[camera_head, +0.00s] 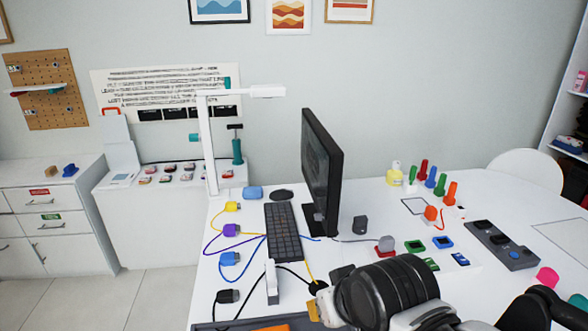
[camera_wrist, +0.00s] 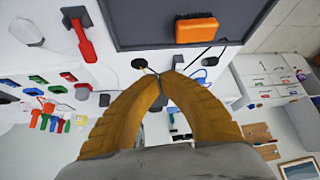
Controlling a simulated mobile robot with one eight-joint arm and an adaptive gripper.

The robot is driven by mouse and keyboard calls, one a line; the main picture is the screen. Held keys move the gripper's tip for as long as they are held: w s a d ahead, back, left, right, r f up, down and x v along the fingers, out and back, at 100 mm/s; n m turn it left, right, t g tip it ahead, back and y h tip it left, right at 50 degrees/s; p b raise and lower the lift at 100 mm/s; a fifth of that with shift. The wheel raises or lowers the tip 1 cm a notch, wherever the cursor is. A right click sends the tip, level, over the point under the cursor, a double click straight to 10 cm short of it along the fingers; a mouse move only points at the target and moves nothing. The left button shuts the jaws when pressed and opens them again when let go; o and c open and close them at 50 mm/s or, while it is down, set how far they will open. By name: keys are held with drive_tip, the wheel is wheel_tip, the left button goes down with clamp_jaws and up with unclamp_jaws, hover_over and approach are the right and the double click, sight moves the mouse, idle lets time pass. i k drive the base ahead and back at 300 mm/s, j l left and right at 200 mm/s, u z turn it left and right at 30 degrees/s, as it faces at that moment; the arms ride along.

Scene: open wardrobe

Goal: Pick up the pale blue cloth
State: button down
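No thing in view is plainly a pale blue cloth. A small pale, greyish lump (camera_wrist: 27,32) lies on the white table at the upper left of the wrist view; I cannot tell whether it is cloth. A rounded blue item (camera_head: 253,192) lies behind the keyboard in the head view; its material is also unclear. My gripper (camera_wrist: 156,76) shows its two yellow fingers with the tips together and nothing visible held between them. In the head view only a bit of yellow finger shows beside my dark wrist, over the table's front.
A monitor (camera_head: 321,168) and keyboard (camera_head: 283,232) stand on the white table, with looped cables to the left. A dark tray (camera_wrist: 137,25) holds an orange brush (camera_wrist: 196,28). A red-handled tool (camera_wrist: 82,38) lies beside it. Several coloured pegs and blocks fill the right side.

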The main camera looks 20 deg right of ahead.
sight(248, 192)
drive_tip(key=j+z, duration=0.15)
drive_tip(key=j, duration=0.7)
drive_tip(key=j+z, duration=0.15)
drive_tip(key=j, duration=0.65)
drive_tip(key=k+j+z, duration=0.2)
drive_tip(key=j, duration=0.6)
drive_tip(key=i+j+z, duration=0.5)
drive_tip(key=i+j, duration=1.15)
drive_tip(key=i, duration=0.45)
drive_tip(key=i+j+z, duration=0.1)
drive_tip(key=i, duration=0.4)
